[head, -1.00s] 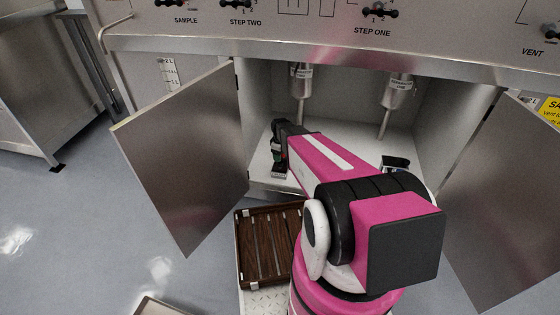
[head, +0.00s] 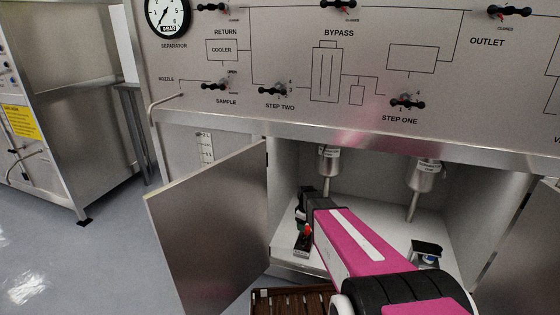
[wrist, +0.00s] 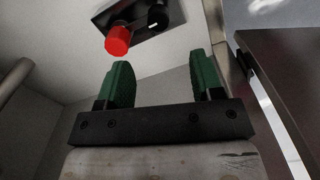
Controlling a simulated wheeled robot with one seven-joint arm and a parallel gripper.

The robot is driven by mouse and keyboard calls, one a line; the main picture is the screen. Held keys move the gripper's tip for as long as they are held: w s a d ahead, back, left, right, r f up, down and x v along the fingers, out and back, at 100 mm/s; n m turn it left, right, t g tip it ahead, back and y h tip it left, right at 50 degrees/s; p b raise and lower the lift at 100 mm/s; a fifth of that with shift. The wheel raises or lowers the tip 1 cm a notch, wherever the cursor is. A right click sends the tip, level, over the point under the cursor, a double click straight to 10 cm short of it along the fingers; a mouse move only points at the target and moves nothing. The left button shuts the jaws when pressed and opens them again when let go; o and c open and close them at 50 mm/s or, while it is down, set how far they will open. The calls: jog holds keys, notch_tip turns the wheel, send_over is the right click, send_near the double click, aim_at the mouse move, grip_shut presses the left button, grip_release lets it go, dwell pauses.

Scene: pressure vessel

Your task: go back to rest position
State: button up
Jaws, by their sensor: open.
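My arm reaches into the open cabinet under the panel (head: 340,80). My gripper (wrist: 162,72) has two green fingers, spread apart with nothing between them. In the head view its black wrist end is inside the cabinet at the left, and the fingers are mostly hidden. In the wrist view a red-capped piece (wrist: 118,41) sits beyond the left fingertip, apart from it, next to a black round piece (wrist: 157,17) on a dark plate. The red piece also shows in the head view (head: 308,231), close to my gripper.
The left cabinet door (head: 208,228) stands open beside my arm; the right door (head: 510,250) is open too. Two metal cylinders (head: 329,160) (head: 425,176) hang from the cabinet ceiling. A small stand (head: 427,248) sits at the right. A slatted wooden tray (head: 290,303) lies below.

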jog(key=s+r+m, duration=0.5)
jog(key=s+r, duration=0.2)
jog(key=s, duration=0.3)
jog(key=s+r+m, duration=0.5)
jog(key=s+r, duration=0.2)
jog(key=s, duration=0.3)
jog(key=shift+r, duration=0.25)
